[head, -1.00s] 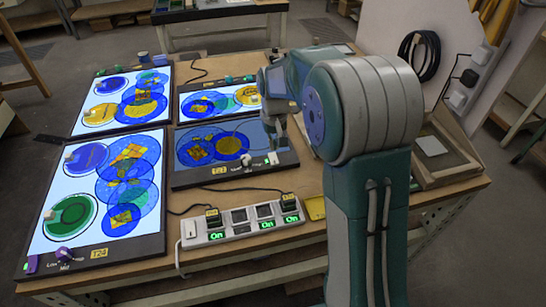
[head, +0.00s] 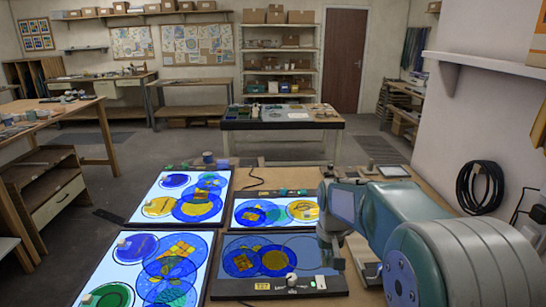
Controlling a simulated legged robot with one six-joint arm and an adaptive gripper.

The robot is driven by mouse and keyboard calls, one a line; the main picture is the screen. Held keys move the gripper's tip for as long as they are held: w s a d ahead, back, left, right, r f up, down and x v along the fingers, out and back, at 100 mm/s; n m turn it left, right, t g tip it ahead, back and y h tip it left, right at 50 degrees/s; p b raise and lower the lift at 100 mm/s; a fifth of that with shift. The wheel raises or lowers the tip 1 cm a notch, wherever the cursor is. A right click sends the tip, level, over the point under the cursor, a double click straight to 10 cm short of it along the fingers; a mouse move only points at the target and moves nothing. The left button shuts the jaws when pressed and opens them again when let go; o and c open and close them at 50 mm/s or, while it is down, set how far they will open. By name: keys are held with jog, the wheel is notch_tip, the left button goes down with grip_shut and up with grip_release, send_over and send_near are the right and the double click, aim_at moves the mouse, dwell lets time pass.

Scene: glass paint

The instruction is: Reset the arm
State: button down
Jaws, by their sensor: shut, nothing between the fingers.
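My arm reaches in from the lower right in the head view. Its forearm runs left over the workbench, and my gripper (head: 331,262) hangs down at its end. The gripper is shut and empty, in front of the right edge of the darker light panel (head: 222,262). Its fingertips are small here, and I cannot tell how high they are above the bench. Three brighter light panels show: back left (head: 160,190), front left (head: 112,262) and back right (head: 293,199). Blue, yellow and green round glass pieces lie on them.
A black coiled cable (head: 480,187) hangs on the white wall at the right. A second table (head: 283,126) with trays stands behind the bench. A wooden workbench (head: 80,113) stands at the left. Open floor lies between them.

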jog(key=s+r+t, duration=0.3)
jog(key=s+r, duration=0.6)
jog(key=s, duration=0.5)
jog(key=s+t, duration=0.2)
jog(key=s, duration=0.9)
jog(key=shift+s, duration=0.4)
jog(key=c, duration=1.3)
grip_release()
jog(key=shift+f, duration=0.1)
jog(key=shift+c, duration=0.2)
